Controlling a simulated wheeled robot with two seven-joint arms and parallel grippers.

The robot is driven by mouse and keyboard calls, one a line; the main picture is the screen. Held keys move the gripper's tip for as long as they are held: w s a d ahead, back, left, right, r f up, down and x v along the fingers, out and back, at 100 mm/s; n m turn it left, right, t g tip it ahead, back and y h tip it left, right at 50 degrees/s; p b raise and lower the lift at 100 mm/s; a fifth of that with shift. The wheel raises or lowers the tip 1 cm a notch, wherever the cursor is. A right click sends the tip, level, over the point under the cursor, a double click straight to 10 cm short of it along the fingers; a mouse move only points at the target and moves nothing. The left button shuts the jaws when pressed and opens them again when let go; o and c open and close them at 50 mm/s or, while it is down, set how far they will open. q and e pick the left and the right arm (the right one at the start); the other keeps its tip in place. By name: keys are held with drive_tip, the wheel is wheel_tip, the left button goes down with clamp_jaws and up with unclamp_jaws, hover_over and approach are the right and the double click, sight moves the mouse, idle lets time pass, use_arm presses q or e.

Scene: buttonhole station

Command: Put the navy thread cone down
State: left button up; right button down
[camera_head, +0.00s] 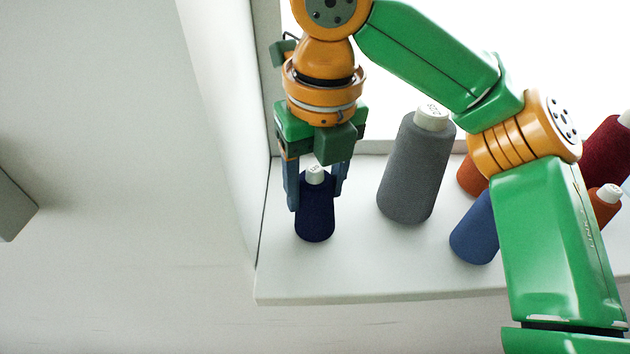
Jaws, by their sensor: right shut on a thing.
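The navy thread cone (315,222) is small and dark blue with a white top. It is upright at the left end of the white sill. My right gripper (316,192) comes down from above with one finger on each side of the cone and is shut on it. The cone's base appears at the sill surface, but I cannot tell whether it touches. My left gripper is not in view.
A large grey cone (412,172) stands to the right of the navy one. A blue cone (475,235), orange cones (607,203) and a dark red cone (604,150) stand further right, partly behind my arm. The white sill (350,275) is bare in front.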

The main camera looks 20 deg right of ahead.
drive_tip(key=shift+c, duration=0.9)
unclamp_jaws()
drive_tip(key=r, duration=0.5)
drive_tip(key=s+r, duration=0.1)
drive_tip(key=r, duration=0.1)
drive_tip(key=shift+r, duration=0.4)
drive_tip(key=shift+w, duration=0.1)
